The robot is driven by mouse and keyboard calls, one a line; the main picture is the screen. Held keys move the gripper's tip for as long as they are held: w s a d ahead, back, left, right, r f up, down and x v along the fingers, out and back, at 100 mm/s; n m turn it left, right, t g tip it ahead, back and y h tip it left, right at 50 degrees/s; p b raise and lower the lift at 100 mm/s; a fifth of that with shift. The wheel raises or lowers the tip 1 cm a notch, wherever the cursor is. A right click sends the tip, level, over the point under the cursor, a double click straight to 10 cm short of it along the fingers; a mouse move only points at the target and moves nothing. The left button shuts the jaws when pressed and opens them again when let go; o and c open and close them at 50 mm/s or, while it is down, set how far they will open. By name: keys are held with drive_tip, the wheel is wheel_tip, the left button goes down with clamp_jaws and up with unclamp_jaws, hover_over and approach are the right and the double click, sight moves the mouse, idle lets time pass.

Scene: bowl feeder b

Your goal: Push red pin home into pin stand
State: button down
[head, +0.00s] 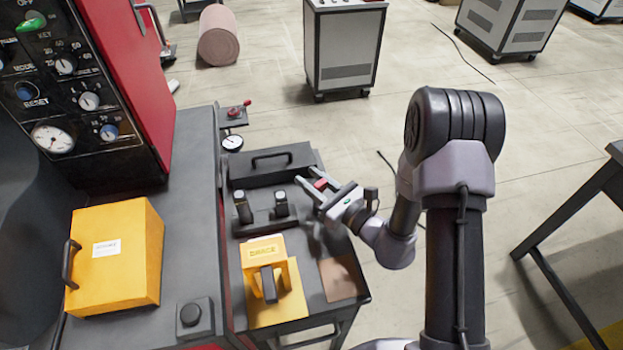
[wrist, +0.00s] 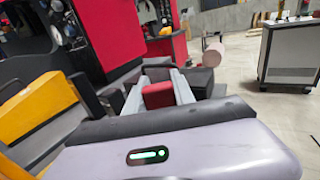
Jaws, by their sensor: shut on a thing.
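A red piece (head: 321,184), which I take for the red pin, sits between the fingers of my gripper (head: 306,175). In the wrist view the red piece (wrist: 158,95) shows as a block between the two grey fingers of my gripper (wrist: 158,82). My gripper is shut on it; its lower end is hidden. A dark base with two upright black posts (head: 264,217), possibly the pin stand, is on the small cart just left of my gripper. I cannot tell whether the red piece touches any stand.
A dark box with a handle (head: 270,163) lies behind the posts. A yellow holder (head: 284,302) stands in front of them. A yellow case (head: 128,250) and the red machine (head: 135,85) are at left. The floor right of the cart is mostly open.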

drive_tip(key=shift+f+b, duration=2)
drive_tip(key=shift+b, duration=0.3)
idle(5.7)
